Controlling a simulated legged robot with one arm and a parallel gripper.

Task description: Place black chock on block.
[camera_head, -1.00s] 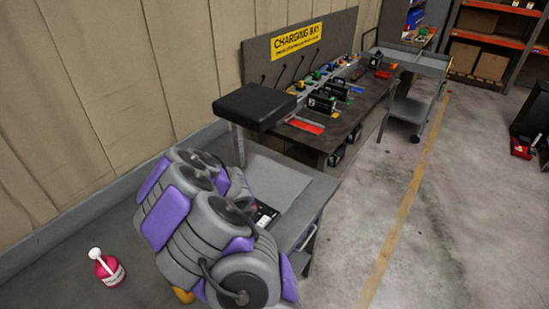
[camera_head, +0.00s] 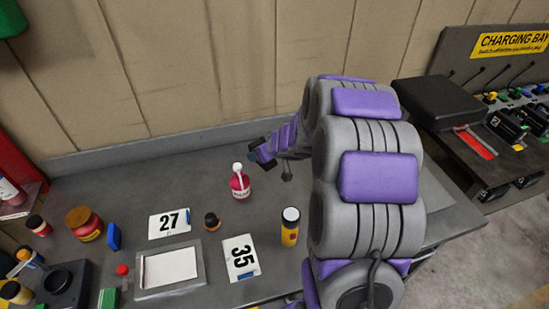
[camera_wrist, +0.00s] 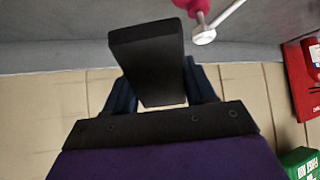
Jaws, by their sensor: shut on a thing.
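My gripper (camera_wrist: 155,85) is shut on the black chock (camera_wrist: 150,55), a dark flat-sided piece between its two blue fingers in the wrist view. In the head view my gripper (camera_head: 260,152) is at the end of my purple and grey arm, above the back of the grey workbench, near the wall. The chock is too small and dark there to make out clearly. No block is under the chock.
A pink bottle (camera_head: 240,185) stands close below my gripper. A yellow can (camera_head: 290,228), number cards 27 (camera_head: 170,223) and 35 (camera_head: 240,258), and a framed tray (camera_head: 170,270) are on the bench (camera_head: 330,292). The charging bay table (camera_head: 475,160) is at right.

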